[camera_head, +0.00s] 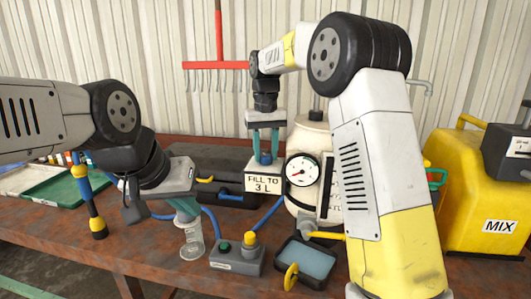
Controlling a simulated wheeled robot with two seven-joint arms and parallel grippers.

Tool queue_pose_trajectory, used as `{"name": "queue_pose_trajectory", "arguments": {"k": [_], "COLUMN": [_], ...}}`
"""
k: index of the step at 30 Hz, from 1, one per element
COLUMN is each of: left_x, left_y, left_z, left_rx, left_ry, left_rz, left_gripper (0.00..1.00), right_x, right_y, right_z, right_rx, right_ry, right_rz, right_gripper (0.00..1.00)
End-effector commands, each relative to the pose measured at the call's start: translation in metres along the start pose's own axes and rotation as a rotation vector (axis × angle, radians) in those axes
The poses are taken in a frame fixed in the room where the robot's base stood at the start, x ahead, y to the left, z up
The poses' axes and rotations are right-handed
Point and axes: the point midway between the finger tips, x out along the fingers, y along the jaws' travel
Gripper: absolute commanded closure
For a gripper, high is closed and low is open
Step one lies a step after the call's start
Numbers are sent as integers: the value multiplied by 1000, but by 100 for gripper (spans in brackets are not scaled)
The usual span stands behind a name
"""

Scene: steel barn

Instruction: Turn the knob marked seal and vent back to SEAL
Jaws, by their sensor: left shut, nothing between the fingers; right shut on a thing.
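No seal and vent marking is readable, so I cannot tell which part is that knob. A cream tank (308,138) with a round gauge (302,170) stands right of centre, partly hidden by my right arm. My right gripper (265,158) points down left of the tank, just above the FILL TO 3 L sign (263,183). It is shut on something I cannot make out. A yellow lever (328,235) shows at the tank's foot. My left gripper (190,216) is shut and empty, its fingertips at the mouth of a clear cup (192,240).
A grey box (235,262) with green and yellow tops sits at the front. A dark tray (308,258) of bluish content lies beside it. A black case (225,190) and blue hose lie behind. A yellow MIX container (475,195) stands right; a green tray (60,190) lies left.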

Motion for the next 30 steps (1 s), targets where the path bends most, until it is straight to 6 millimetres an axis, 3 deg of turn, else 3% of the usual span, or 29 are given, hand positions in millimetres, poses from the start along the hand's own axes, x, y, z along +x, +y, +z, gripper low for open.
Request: {"name": "queue_pose_trajectory", "arguments": {"k": [4, 5, 8, 19, 30], "left_x": [0, 0, 0, 0, 0], "left_y": [0, 0, 0, 0, 0], "left_z": [0, 0, 0, 0, 0], "left_rx": [0, 0, 0, 0, 0], "left_ry": [0, 0, 0, 0, 0], "left_rz": [0, 0, 0, 0, 0], "left_gripper": [100, 100, 100, 100, 100], "right_x": [-2, -2, -1, -5, -62], "right_y": [0, 0, 0, 0, 0], "right_z": [-1, -1, 0, -1, -1], "right_rx": [-1, -1, 0, 1, 0], "right_ry": [4, 4, 3, 3, 5], "right_rz": [0, 0, 0, 0, 0], "right_gripper": [100, 60, 43, 43, 43]}}
